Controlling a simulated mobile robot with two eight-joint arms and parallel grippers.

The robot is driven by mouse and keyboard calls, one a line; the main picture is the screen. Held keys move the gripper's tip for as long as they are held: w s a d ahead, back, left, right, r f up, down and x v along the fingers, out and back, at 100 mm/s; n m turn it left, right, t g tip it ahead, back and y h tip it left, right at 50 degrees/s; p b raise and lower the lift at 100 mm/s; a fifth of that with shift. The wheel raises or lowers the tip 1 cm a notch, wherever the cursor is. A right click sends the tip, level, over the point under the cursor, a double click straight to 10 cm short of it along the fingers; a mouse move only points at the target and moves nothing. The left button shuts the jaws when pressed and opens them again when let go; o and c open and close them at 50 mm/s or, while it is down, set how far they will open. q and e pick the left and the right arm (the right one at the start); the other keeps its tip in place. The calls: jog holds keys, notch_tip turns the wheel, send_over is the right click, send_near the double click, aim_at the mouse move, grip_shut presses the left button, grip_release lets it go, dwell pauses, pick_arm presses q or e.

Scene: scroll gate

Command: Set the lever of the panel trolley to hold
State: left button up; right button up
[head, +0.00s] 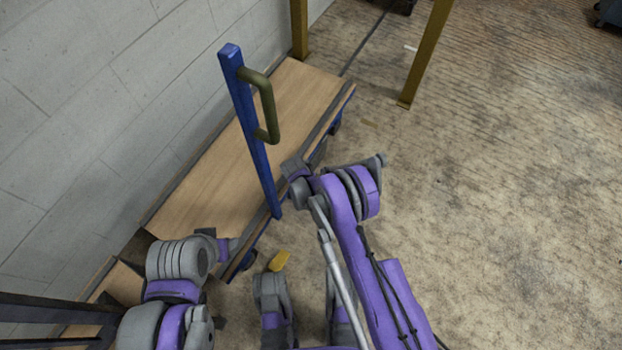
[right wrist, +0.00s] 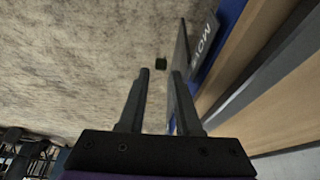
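The panel trolley (head: 205,185) stands along the wall with a wooden deck, a blue post (head: 250,120) and an olive handle. A small yellow piece (head: 278,261) shows beside its near end; I cannot tell whether it is the lever. In the right wrist view the trolley's blue edge (right wrist: 228,18) carries white lettering that seems to read MOVE. My right gripper (right wrist: 163,95) is open and empty beside that edge, its fingers apart over the floor. In the head view it is mostly hidden by its arm. My left gripper (head: 232,246) is near the deck's near end, its fingers unclear.
A grey block wall (head: 90,110) runs behind the trolley. Yellow-brown posts (head: 425,55) stand beyond the deck's far end. The floor (head: 500,200) to the right is clear.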

jog(key=shift+b+x, duration=0.45)
jog(key=shift+x, duration=1.65)
grip_shut()
